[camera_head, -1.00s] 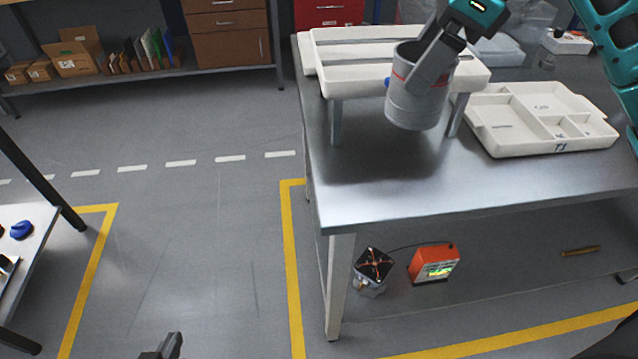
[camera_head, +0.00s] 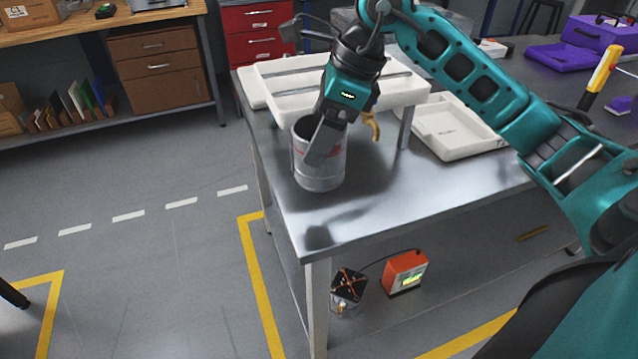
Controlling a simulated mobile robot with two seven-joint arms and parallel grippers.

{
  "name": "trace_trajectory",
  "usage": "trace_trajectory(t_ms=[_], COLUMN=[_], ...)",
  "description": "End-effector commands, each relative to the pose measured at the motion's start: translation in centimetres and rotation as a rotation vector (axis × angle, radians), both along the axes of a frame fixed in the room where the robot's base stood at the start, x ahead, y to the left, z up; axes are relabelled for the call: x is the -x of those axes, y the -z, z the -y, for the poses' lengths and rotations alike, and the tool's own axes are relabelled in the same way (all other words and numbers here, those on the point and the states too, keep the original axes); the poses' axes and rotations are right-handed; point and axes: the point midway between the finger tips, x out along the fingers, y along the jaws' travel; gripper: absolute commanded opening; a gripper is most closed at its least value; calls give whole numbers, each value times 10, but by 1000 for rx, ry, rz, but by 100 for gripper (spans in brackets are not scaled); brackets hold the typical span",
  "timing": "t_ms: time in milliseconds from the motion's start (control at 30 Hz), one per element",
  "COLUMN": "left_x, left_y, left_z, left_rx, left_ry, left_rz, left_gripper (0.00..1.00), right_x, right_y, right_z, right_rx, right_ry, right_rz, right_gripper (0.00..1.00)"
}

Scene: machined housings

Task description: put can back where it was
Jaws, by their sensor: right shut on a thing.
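The can (camera_head: 332,172) is a grey metal cylinder with red marks, open at the top and roughly upright. My right gripper (camera_head: 322,143) is shut on its rim from above, with one finger showing outside the wall. The can is over the front left part of the steel table (camera_head: 420,205). A dark reflection shows apart from it, lower on the tabletop; I cannot tell if the can touches the table. My left gripper is not in view.
A raised white tray (camera_head: 275,85) stands on legs behind the can. A white compartment tray (camera_head: 455,130) lies to the right, partly behind my arm. A yellow-brown curved thing (camera_head: 371,126) is beside the gripper. The table's front strip is clear.

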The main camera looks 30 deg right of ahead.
Motion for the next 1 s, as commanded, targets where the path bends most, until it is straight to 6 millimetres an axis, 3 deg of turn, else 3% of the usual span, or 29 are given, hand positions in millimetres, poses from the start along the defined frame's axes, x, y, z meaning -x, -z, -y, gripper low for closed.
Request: trace_trajectory(t_ms=[33,200,467,633,1000], left_x=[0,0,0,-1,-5], left_y=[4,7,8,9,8], left_z=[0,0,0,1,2], left_rx=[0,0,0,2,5], left_ry=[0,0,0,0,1], left_rz=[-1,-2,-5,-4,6], left_gripper=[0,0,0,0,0], right_x=[2,1,0,0,0], right_y=[17,48,67,91,98], right_z=[0,0,0,0,0], right_rx=[0,-1,-1,-1,1], right_ry=[-1,-1,-2,0,-1], right_rz=[-6,-3,-1,-3,1], right_gripper=[33,33,33,33,33])
